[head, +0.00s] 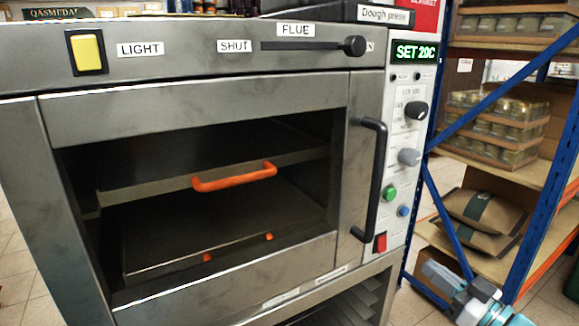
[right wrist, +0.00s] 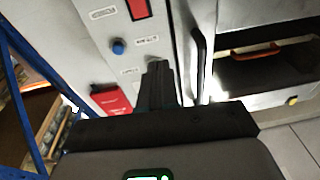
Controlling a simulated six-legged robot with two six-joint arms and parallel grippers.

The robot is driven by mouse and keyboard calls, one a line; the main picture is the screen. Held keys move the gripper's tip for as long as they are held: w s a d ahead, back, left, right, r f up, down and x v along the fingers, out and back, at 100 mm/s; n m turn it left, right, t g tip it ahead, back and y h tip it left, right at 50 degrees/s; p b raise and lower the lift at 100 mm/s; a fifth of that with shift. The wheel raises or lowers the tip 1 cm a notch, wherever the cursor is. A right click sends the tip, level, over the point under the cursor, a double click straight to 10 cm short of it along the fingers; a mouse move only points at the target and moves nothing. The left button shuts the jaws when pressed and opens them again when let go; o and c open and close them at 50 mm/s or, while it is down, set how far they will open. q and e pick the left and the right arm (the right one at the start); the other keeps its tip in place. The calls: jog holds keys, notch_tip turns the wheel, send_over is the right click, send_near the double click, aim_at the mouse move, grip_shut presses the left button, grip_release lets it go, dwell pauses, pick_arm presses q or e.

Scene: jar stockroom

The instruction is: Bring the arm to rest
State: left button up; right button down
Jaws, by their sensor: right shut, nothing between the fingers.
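My right gripper (head: 440,280) is at the lower right of the head view, in front of the blue-framed rack and to the right of the oven. In the right wrist view its dark fingers (right wrist: 160,82) are together, with nothing between them. The oven's control panel lies beyond them, and I see no contact. My left gripper is not in either view.
A steel oven (head: 190,90) fills the left and middle, with a black upright handle (head: 373,180) on its front. An orange handle (head: 235,177) shows inside. The blue rack (head: 530,246) holds packed jars (head: 497,125) and brown sacks (head: 484,218).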

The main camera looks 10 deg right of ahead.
jog(key=a+f+m+g+h, duration=0.1)
jog(key=a+f+m+g, duration=0.2)
jog(key=a+f, duration=0.85)
jog(key=a+f+m+g, duration=0.3)
jog(key=a+f, duration=0.6)
jog(key=f, duration=0.6)
jog(key=s+a+f+m+g+h, duration=0.1)
jog(key=s+f+g+h, duration=0.1)
jog(key=s+f+g, duration=0.7)
jog(key=s+a+f+g+h, duration=0.15)
jog(key=s+f, duration=0.45)
jog(key=s, duration=0.7)
notch_tip(320, 180, up, 12)
jog(key=p, duration=1.2)
jog(key=shift+s+d+r+g, duration=0.2)
jog(key=shift+g, duration=0.15)
